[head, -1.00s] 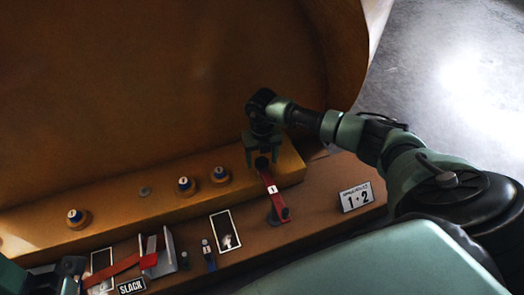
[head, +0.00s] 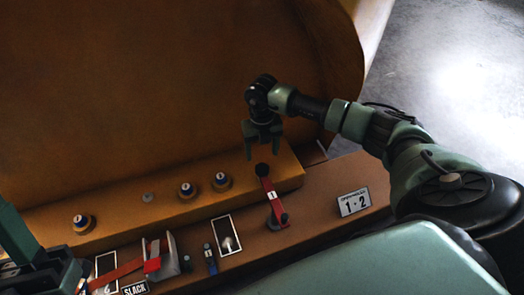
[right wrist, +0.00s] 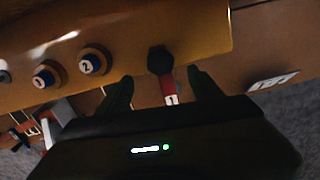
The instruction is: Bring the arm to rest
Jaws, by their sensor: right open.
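My right gripper (head: 263,155) is open and empty. It is just above the black knob (head: 262,170) of a red lever (head: 271,190) marked 1, apart from it in the head view. In the right wrist view the knob (right wrist: 160,60) shows between the two spread fingers (right wrist: 160,88), and part of the red lever (right wrist: 168,88) shows below it. My left gripper (head: 68,276) is at the lower left edge of the head view, partly cut off; its jaws are not clear.
An ochre ledge (head: 120,220) carries several round numbered knobs (head: 186,191). In front are a red strap (head: 118,272), a metal bracket (head: 170,257), a SLACK label (head: 135,288) and a 1·2 plate (head: 353,202). A large brown casting (head: 150,80) rises behind. Open floor lies right.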

